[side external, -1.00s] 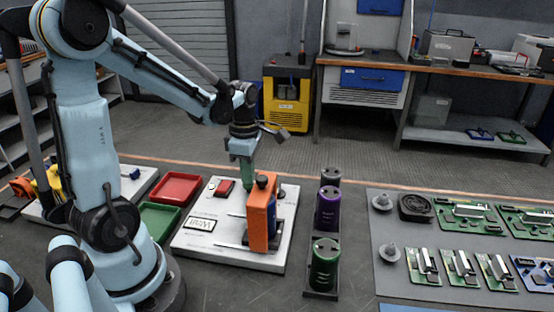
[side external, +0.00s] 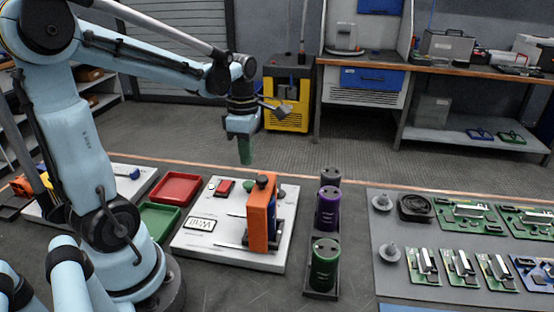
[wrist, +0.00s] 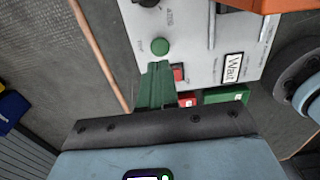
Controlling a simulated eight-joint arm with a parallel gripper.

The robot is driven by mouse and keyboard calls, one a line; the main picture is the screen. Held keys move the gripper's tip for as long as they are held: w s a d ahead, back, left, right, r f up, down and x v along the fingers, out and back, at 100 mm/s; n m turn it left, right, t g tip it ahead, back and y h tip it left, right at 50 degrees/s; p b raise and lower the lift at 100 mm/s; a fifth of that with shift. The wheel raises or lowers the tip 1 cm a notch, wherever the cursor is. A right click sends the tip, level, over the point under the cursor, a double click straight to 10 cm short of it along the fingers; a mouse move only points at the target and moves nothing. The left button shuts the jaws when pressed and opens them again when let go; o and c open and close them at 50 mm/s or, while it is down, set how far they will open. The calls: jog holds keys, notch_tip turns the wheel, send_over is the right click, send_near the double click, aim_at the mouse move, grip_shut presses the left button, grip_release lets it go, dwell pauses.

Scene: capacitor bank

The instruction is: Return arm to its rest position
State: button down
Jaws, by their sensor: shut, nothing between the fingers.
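My gripper (side external: 245,150) hangs with its green fingers pointing down, in the air above the back edge of a light panel (side external: 190,238). Its fingers are together with nothing between them, and they touch nothing. In the wrist view the fingers (wrist: 156,82) show as one green block in front of the panel (wrist: 190,30). The panel carries a "Wait" label (side external: 200,224), a red block (side external: 224,187), a green button (side external: 249,186) and an upright orange unit (side external: 262,215) with a black knob. The green button also shows in the wrist view (wrist: 160,46).
A red tray (side external: 175,188) and a green tray (side external: 158,218) lie left of the panel. Purple (side external: 328,208) and green (side external: 324,265) cylinders stand right of it in a dark rack. A mat (side external: 384,275) with circuit boards lies further right. The air around my gripper is clear.

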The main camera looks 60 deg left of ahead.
aim_at(249, 183)
jog(key=shift+f, duration=0.1)
jog(key=shift+f, duration=2.65)
jog(key=shift+r, duration=2.75)
jog(key=shift+f, duration=1.3)
jog(key=shift+r, duration=0.1)
jog(key=shift+f, duration=1.55)
